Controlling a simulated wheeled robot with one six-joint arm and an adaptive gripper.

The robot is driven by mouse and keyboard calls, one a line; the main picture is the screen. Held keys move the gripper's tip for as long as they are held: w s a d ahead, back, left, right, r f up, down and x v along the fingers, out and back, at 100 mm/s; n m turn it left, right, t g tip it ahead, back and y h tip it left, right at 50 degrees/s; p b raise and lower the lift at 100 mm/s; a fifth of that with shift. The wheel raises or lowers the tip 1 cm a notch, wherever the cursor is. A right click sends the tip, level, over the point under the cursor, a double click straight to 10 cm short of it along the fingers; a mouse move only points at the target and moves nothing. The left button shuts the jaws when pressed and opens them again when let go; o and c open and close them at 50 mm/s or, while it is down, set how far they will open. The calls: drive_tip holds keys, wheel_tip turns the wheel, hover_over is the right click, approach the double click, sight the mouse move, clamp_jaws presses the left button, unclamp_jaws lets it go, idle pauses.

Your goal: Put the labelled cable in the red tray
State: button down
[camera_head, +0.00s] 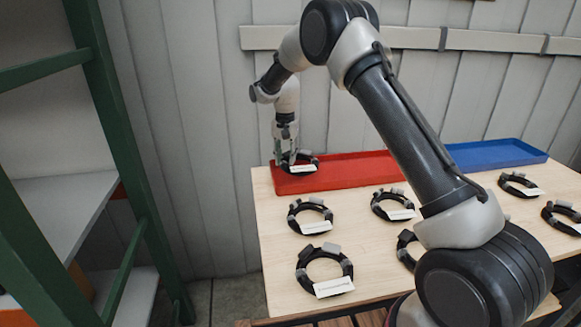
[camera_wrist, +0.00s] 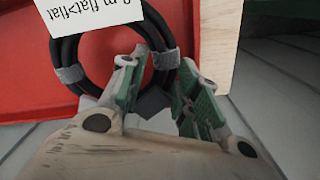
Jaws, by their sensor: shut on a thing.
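The labelled cable is a black coil (camera_head: 314,159) with grey straps and a white label (camera_head: 303,169). My gripper (camera_head: 290,156) is shut on its rim, over the left end of the red tray (camera_head: 365,172). In the wrist view the coil (camera_wrist: 168,33) passes between the fingertips of my gripper (camera_wrist: 160,75). Its label (camera_wrist: 95,10) faces the camera, upside down, and reads in part "m flat>flat". The red tray (camera_wrist: 22,70) fills the view behind it. I cannot tell whether the coil touches the tray floor.
Several similar labelled coils lie on the wooden table (camera_head: 375,250), such as one at the front (camera_head: 347,268) and one behind it (camera_head: 294,222). A blue tray (camera_head: 490,153) is at the back right. A green-framed shelf (camera_head: 120,150) stands left; a plank wall is behind.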

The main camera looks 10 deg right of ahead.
drive_tip(key=shift+f, duration=1.75)
drive_tip(key=shift+f, duration=0.15)
drive_tip(key=shift+f, duration=0.25)
drive_tip(key=c, duration=1.3)
unclamp_jaws()
